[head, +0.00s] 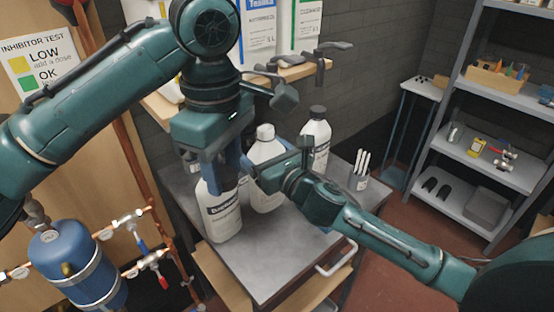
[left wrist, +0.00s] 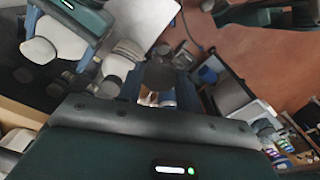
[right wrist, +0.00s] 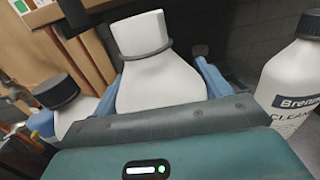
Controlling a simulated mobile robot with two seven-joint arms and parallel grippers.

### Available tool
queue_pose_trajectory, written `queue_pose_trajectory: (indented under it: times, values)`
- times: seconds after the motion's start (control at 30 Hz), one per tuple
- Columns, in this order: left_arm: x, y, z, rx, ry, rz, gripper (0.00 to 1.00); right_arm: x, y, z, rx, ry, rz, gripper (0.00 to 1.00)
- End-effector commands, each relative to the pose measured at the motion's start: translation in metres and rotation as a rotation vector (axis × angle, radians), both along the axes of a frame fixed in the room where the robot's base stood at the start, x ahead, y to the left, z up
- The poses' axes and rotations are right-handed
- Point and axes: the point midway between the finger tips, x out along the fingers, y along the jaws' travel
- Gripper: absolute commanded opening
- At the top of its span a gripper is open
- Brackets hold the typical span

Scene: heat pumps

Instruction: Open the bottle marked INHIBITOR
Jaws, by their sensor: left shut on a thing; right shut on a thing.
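A white bottle (head: 224,222) with a dark label stands at the front of the grey worktop, its top hidden by my left gripper (head: 224,172). I cannot read its label. In the left wrist view the left gripper is shut on a dark round cap (left wrist: 160,75); whether the cap sits on the bottle's neck I cannot tell. My right gripper (head: 275,168) is shut on a white bottle with a white cap (head: 264,134). That bottle also shows upright between blue fingers in the right wrist view (right wrist: 158,85), a grey band below its cap. No INHIBITOR label is legible on either.
A black-capped CLEANER bottle (head: 317,138) stands behind to the right, beside a cup of white sticks (head: 359,180). Another black-capped bottle (right wrist: 62,98) is left in the right wrist view. A shelf unit (head: 495,125) is at right, copper pipes and a blue tank (head: 75,265) at left.

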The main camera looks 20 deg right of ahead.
Motion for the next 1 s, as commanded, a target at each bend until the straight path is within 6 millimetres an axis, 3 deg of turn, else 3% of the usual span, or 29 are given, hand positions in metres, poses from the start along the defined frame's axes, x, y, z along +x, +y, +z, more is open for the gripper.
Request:
queue_pose_trajectory:
  times: [0.17,0.53,0.93,0.97,1.0]
  values:
    - [0.000,0.000,0.001,0.000,0.000,0.000,0.08,0.011,0.004,0.003,0.002,-0.006,0.001,0.13]
    - [0.000,0.000,-0.004,0.000,0.000,0.000,0.08,0.010,0.003,-0.033,0.002,-0.003,0.000,0.13]
    - [0.000,0.000,-0.006,0.000,0.000,0.000,0.08,0.011,0.003,-0.036,0.000,-0.005,0.001,0.13]
    - [0.000,0.000,-0.006,0.000,0.000,0.000,0.08,0.010,0.003,-0.039,0.000,0.001,0.000,0.77]
    - [0.000,0.000,-0.005,0.000,0.000,0.000,0.08,0.010,0.003,-0.038,0.000,0.001,0.000,0.80]
